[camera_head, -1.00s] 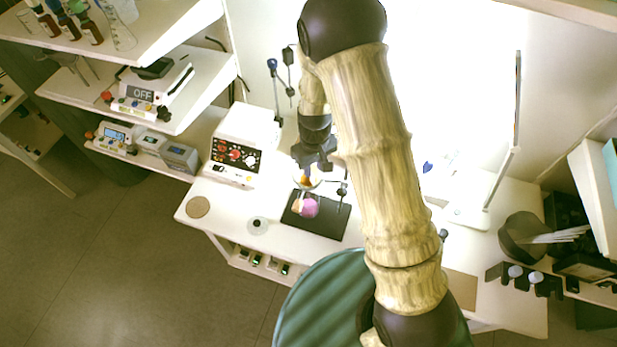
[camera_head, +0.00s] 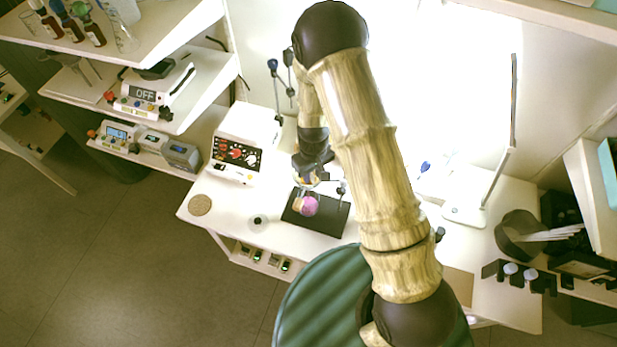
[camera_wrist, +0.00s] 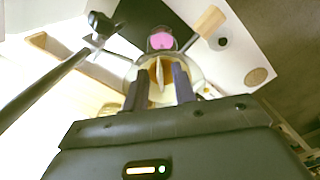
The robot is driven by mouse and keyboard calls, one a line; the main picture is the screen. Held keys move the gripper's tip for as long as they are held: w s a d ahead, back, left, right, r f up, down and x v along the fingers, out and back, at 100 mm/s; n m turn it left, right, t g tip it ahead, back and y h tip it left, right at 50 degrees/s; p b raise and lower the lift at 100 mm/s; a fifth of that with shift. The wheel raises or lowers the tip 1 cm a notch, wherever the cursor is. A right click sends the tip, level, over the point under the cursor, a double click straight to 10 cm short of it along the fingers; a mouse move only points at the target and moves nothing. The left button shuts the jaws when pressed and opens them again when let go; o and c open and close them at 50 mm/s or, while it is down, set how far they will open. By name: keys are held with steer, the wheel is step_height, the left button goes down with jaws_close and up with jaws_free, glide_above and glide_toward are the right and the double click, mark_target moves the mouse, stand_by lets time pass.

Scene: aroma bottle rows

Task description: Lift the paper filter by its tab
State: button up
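The pale yellowish paper filter sits in a clear round funnel in the wrist view, with a thin upright part, seemingly its tab (camera_wrist: 159,73), showing between my fingers. My gripper (camera_wrist: 160,84) has its two dark fingers apart, one on each side of that part, with gaps visible. In the head view my gripper (camera_head: 313,166) is over the funnel (camera_head: 308,181), and the filter is mostly hidden there. A flask with pink content (camera_head: 309,206) stands below the funnel; it also shows in the wrist view (camera_wrist: 161,41).
The flask stands on a black mat (camera_head: 322,221) on the white table. A thin stand rod (camera_wrist: 45,88) runs close beside my gripper. A white device with a dark panel (camera_head: 236,152) is to the left. A cork disc (camera_head: 200,205) and a small round item (camera_head: 258,221) lie at front left.

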jaws_close()
steer(key=shift+r, duration=0.15)
step_height(320, 180, up, 10)
steer(key=b, duration=0.3)
stand_by(0.7)
step_height(320, 180, up, 10)
steer(key=p, duration=0.7)
steer(key=shift+p, duration=0.3)
